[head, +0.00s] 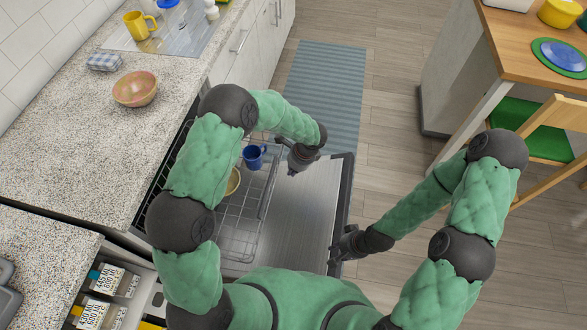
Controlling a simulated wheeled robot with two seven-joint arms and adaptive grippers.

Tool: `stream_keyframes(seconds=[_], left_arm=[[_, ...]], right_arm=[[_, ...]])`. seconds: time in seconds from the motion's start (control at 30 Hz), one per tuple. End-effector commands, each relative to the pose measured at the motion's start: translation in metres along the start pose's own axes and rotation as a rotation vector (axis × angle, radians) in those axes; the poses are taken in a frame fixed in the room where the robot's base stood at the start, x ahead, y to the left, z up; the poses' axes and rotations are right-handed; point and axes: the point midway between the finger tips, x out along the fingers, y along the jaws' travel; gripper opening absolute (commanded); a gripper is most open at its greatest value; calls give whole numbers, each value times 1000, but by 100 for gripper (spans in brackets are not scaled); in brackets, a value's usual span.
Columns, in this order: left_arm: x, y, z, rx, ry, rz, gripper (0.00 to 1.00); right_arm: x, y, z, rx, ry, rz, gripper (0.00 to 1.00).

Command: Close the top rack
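The top rack (243,226) is a wire rack pulled out from the dishwasher under the stone counter. It holds a blue mug (254,157) and a yellowish bowl (232,181), which my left arm partly covers. My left gripper (289,167) is at the rack's outer far corner, just right of the blue mug. I cannot tell whether it touches the rack or how far its fingers are apart. My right gripper (335,254) is low over the outer edge of the open dishwasher door (300,215), away from the rack. Its finger opening is too small to judge.
The counter (75,140) on the left bears a pink bowl (135,88) and a yellow mug (138,25). An open drawer (130,285) with labelled packs is at the lower left. A wooden table (520,45) and chair stand at right.

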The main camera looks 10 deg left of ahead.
Motion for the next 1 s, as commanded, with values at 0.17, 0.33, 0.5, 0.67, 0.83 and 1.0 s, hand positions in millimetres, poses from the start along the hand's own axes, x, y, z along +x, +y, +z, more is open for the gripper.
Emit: stream_keyframes(seconds=[0.17,0.33,0.5,0.67,0.83,1.0], left_arm=[[39,1,-1,-2,0,3,0],[66,0,2,-4,1,1,0],[75,0,23,-6,2,1,0],[79,0,32,-2,2,0,0],[80,0,34,-2,2,-1,0],[80,0,34,-2,2,0,0]], right_arm=[[15,5,0,0,0,0,32],[25,9,-1,0,0,0,32],[31,11,-1,0,0,0,32],[33,12,-1,0,0,0,32],[33,12,-2,0,0,0,32],[33,12,-2,0,0,0,32]])
